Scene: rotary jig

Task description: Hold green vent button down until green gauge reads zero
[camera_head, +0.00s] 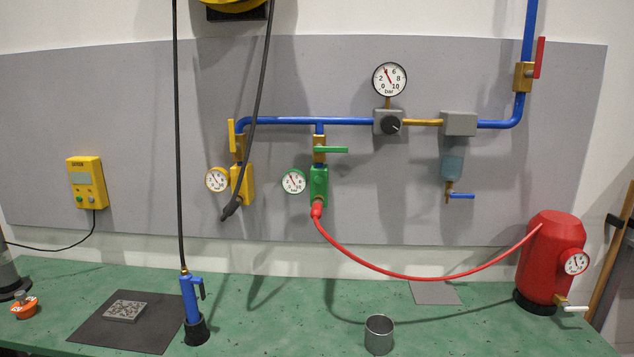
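The green gauge (293,181) is a round white dial with a green rim on the grey wall panel. Its needle is too small to read surely. The green block (319,186) stands just right of it, with a red hose connector (316,210) at its lower end. The vent button cannot be made out clearly on this block. Above it, the green lever (331,149) lies level, crosswise to the vertical pipe. Neither of my grippers is in view, and nothing touches the green block except its fittings.
The red hose (420,278) sags to a red tank (549,258) at right. A yellow block (242,184) with a yellow-rimmed gauge (217,179) is left of the green gauge. A blue tool (191,300), metal cup (379,334) and dark mat (95,325) are on the green bench (270,320).

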